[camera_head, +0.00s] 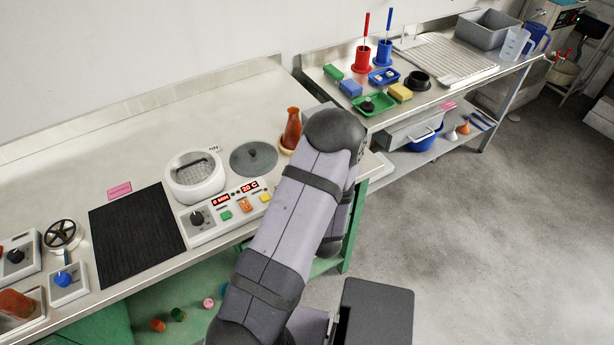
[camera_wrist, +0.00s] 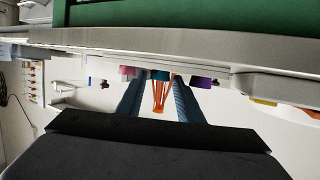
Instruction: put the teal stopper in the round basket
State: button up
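A white round vessel with a mesh basket (camera_head: 195,170) inside stands open on the bench, left of a grey round lid. In the head view a small teal piece (camera_head: 222,290), maybe the stopper, shows on the lower shelf, partly hidden by my arm. In the wrist view a teal piece (camera_wrist: 160,75) shows beyond my fingertips, between pink and purple pieces. My gripper (camera_wrist: 158,90) has its two blue fingers apart, with an orange object (camera_wrist: 160,98) visible between or beyond them; I see no contact. In the head view my arm hides the gripper.
Orange (camera_head: 158,325), green (camera_head: 178,314) and pink (camera_head: 208,303) pieces lie on the lower shelf. The bench edge (camera_wrist: 160,45) crosses the wrist view. The grey lid (camera_head: 253,158), a red-orange bottle (camera_head: 291,128) and a black mat (camera_head: 135,235) are on the bench.

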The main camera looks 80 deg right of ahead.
grip_shut()
jog(key=shift+r, duration=0.15)
notch_tip(320, 180, up, 10)
jog(key=shift+b, duration=0.4)
dwell(0.5)
dwell(0.8)
